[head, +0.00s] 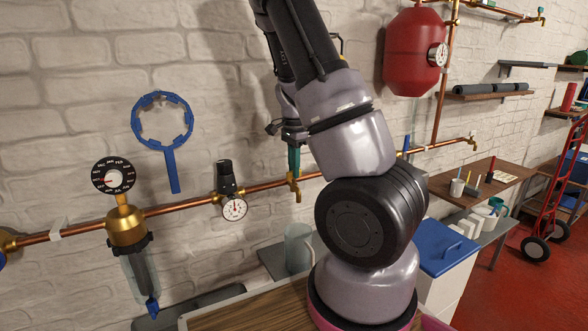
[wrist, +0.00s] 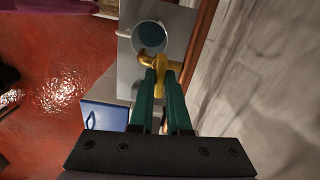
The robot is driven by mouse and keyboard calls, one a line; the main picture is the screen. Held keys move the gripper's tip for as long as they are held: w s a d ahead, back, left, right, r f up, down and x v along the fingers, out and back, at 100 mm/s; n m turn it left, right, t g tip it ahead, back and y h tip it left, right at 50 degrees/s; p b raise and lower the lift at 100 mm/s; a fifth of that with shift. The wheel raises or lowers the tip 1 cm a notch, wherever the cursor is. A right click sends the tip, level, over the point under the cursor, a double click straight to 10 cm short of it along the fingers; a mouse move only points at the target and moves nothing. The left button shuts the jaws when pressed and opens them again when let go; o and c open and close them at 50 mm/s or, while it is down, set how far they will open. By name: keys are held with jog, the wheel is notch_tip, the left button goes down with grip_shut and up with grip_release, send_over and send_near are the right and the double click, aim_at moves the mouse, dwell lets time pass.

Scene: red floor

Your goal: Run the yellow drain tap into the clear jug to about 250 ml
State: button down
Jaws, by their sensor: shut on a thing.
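The yellow drain tap (head: 295,186) hangs from the copper pipe on the brick wall. My gripper (head: 294,160) has teal fingers and reaches down onto the tap from above. In the wrist view the fingertips (wrist: 161,78) are closed on the top of the tap (wrist: 157,64), whose spout points over the jug. The clear jug (head: 297,250) stands upright on a grey shelf below the tap, partly hidden by my arm. The wrist view looks into the jug's mouth (wrist: 150,37); its inside looks grey-blue, and I cannot read a water level or see a stream.
The copper pipe (head: 265,186) runs along the wall with a pressure gauge (head: 234,208) and a filter housing (head: 137,270) to the left. A blue ring wrench (head: 171,165) hangs above. A blue-lidded white bin (head: 442,248) stands right of my arm.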

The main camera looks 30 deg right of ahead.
jog(key=shift+n, duration=1)
jog(key=c, duration=0.9)
grip_release()
jog(key=shift+r, duration=0.15)
notch_tip(320, 180, up, 11)
jog(key=shift+f, duration=0.2)
jog(key=shift+o, duration=0.4)
